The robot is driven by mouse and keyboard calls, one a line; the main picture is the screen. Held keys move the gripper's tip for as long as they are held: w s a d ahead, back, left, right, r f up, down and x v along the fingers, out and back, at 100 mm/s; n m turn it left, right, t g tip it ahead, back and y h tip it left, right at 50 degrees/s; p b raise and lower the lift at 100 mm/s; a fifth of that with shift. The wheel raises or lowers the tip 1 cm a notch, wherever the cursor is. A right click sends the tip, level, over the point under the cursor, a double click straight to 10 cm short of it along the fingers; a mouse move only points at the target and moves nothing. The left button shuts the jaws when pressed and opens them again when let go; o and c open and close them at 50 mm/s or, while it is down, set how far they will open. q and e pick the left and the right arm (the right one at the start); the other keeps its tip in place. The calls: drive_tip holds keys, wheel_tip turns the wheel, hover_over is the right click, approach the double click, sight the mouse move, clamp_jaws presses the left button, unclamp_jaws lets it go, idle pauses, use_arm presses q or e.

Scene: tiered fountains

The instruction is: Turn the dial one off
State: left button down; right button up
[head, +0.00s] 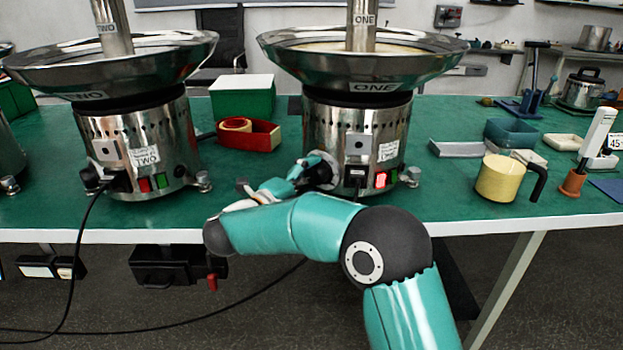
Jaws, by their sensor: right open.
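Fountain ONE (318,118) is a steel base under a wide bowl marked ONE. Its dark dial (322,174) is low on the left of the base, partly hidden by my right gripper. A red switch (380,180) glows on the same base, beside a green one (394,177) and a black plug (355,178). My right gripper (316,171) is open, with its fingers at the dial. I cannot tell whether they touch it. The dial's pointer or marks cannot be read. My left gripper is not in view.
Fountain TWO (178,125) stands to the left with its own switches and cable. A red tray (262,137) and green box (243,97) are between and behind the fountains. A yellow mug (496,178) stands at right. The green table (450,203) has free room near its front edge.

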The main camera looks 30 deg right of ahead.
drive_tip(key=v, duration=1.1)
drive_tip(key=shift+a, duration=0.35)
drive_tip(key=shift+s, duration=0.15)
